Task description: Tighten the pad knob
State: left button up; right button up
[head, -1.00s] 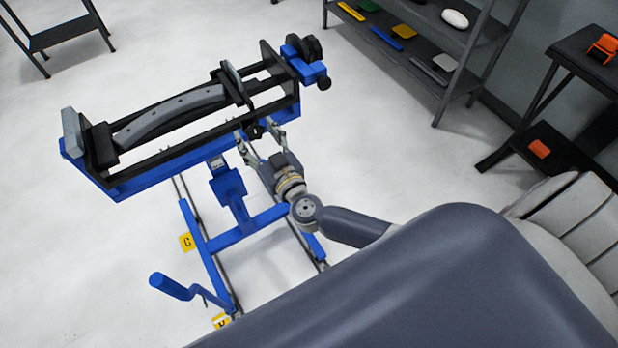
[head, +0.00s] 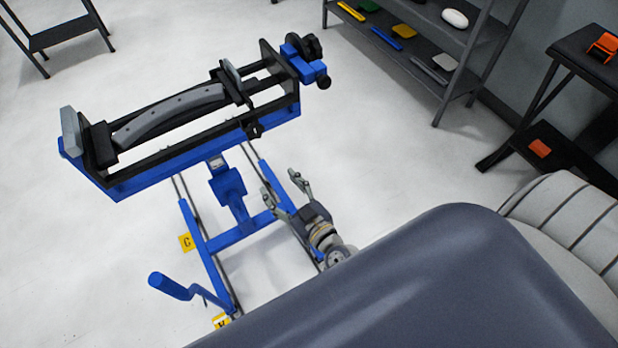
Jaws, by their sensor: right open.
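A blue and black clamp frame (head: 189,155) stands on a blue stand, with a curved grey bar (head: 172,113) lying in it. A small black knob (head: 254,131) sits on the front rail of the frame; I take it for the pad knob. My right gripper (head: 279,182) is open and empty, below and to the right of that knob and apart from it. A larger black knob (head: 309,46) is on the blue block at the frame's far right end. My left gripper is not in view.
The stand's blue base rails (head: 205,250) run toward me, with a blue crank handle (head: 171,287) at lower left. A grey shelf (head: 428,75) with several flat items stands at the back right. A dark table (head: 580,52) is at the right edge. Floor between is clear.

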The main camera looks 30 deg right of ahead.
jog(key=s+d+f+g, duration=0.1)
jog(key=s+f+g, duration=0.1)
jog(key=f, duration=0.8)
jog(key=s+d+f+n+g, duration=0.1)
jog(key=s+f+g, duration=0.2)
jog(key=f, duration=0.7)
jog(key=shift+s+f+b, duration=0.25)
jog(key=shift+s+b, duration=0.05)
jog(key=shift+s, duration=0.95)
